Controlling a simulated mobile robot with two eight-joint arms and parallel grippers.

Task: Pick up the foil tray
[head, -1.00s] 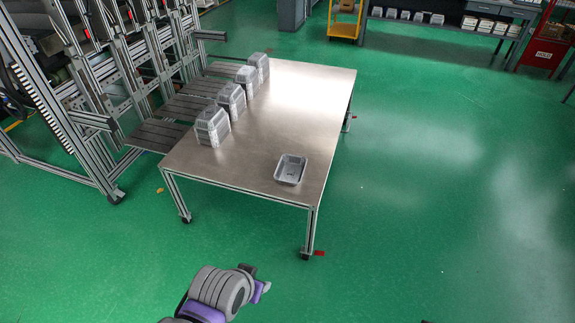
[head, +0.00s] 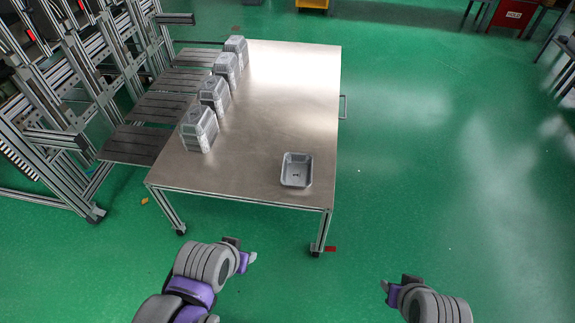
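A grey foil tray (head: 297,170) sits upright near the front right corner of the metal table (head: 262,112). It looks empty apart from small dark marks on its floor. My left gripper (head: 246,252) is in front of the table, below and left of the tray in the picture, apart from it. My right gripper (head: 389,287) is at the lower right over the green floor, also apart from the tray. The fingers of both grippers are too small and turned to tell whether they are open or shut.
Several stacks of foil trays (head: 198,128) line the table's left edge. Dark slatted shelves (head: 138,144) and a metal frame rack (head: 70,130) adjoin that side. The table's front right leg (head: 321,230) stands below the tray. Green floor (head: 430,190) is open to the right.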

